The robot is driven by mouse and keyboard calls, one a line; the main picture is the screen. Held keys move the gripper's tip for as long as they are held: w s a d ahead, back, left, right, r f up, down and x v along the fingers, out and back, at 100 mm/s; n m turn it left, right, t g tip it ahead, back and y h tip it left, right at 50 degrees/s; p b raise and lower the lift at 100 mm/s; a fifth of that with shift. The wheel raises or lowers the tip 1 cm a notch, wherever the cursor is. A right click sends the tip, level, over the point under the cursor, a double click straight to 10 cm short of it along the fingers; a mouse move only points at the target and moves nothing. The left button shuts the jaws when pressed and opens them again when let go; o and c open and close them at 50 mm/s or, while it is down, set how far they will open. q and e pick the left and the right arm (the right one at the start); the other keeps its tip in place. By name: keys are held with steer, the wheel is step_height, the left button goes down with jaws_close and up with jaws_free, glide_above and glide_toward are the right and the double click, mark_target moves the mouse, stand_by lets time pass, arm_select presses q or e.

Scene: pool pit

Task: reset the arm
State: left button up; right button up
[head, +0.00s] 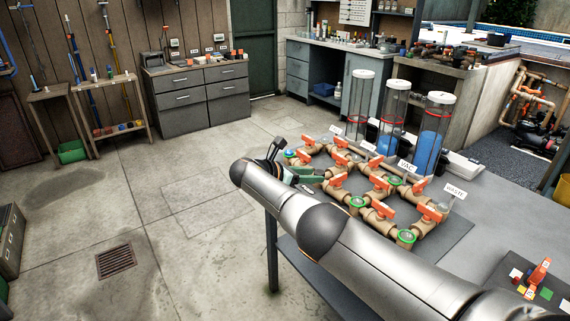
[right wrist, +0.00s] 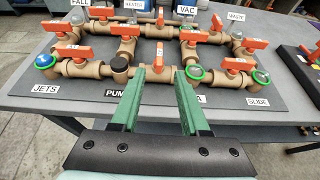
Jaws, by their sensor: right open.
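My right arm crosses the head view from the lower right, over the front of the grey workbench. My right gripper (head: 300,174) is at the near left end of the pipe manifold. In the right wrist view its two green fingers (right wrist: 162,95) are apart with nothing between them. They point at the front pipe row (right wrist: 105,68) of tan pipes with orange valve handles. I cannot tell whether the fingertips touch the pipe. Part of the manifold is hidden behind my arm in the head view. My left gripper is not in view.
Clear cylinders (head: 430,135), some with blue liquid, stand behind the manifold. A small panel with an orange lever (head: 538,273) lies at the bench's right. Labels such as JETS (right wrist: 45,89) and SLIDE (right wrist: 258,102) mark the manifold board. Open concrete floor (head: 180,215) lies left of the bench.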

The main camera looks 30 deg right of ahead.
steer(key=s+a+f+m+t+y, duration=0.1)
steer(key=s+a+f+y, duration=0.1)
steer(key=a+f, duration=0.5)
steer(key=s+a+f+t+y+p, duration=0.1)
steer(key=s+a+f+t+y, duration=0.15)
steer(key=f, duration=0.75)
steer(key=s+a+f+m+y, duration=0.1)
steer(key=a+f+y, duration=0.3)
steer(key=f, duration=0.5)
steer(key=s+a+f+m+t+y, duration=0.2)
steer(key=s+a+f+m+y, duration=0.2)
steer(key=s+a+f, duration=0.55)
steer(key=s+a+r+m+t+y+p, duration=0.1)
steer(key=s+a+r+m, duration=0.1)
steer(key=s+r+m, duration=0.3)
steer(key=s+a+r+m+t+y, duration=0.1)
steer(key=s+r+m, duration=0.4)
steer(key=s, duration=0.8)
steer(key=shift+s+a+m+t+y+p, duration=0.3)
steer(key=shift+s+a+t+y+p, duration=0.1)
steer(key=shift+t+y, duration=0.2)
steer(key=shift+w+d+r, duration=0.1)
